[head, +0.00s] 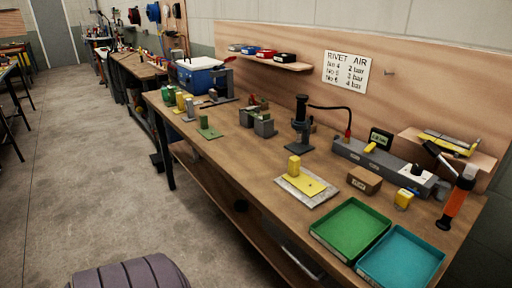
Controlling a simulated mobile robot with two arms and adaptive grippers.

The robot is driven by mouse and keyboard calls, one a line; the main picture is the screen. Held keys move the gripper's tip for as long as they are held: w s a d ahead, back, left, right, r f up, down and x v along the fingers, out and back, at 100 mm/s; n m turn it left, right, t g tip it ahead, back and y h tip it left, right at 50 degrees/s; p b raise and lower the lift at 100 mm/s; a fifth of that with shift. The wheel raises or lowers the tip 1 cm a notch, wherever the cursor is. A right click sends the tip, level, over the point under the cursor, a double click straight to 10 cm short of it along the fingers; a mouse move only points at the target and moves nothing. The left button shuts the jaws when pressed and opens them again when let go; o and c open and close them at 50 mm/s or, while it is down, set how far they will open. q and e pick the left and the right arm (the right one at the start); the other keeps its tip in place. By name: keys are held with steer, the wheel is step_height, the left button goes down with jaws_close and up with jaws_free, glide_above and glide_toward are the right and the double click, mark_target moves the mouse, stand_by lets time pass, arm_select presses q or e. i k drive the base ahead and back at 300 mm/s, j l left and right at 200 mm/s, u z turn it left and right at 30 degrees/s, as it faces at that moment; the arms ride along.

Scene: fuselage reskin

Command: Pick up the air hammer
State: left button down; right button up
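A black upright tool (301,123) stands on a dark base on the workbench, a little right of the middle of the head view. It looks like the air hammer, but its details are too small to be certain. A black hose arches from near its top to a red fitting (348,133) at the back of the bench. An orange and black tool (458,197) leans upright at the bench's right end; I cannot tell its type. Neither of my grippers is in view.
The long wooden workbench (240,152) carries a green tray (350,229), a teal tray (402,258), a yellow block on a pale plate (307,187), a brown box (364,180) and a grey rail (385,166). Open floor (90,190) lies left. A ribbed grey object (130,272) is at the bottom.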

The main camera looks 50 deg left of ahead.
mark_target(300, 119)
steer(key=u, duration=1.4)
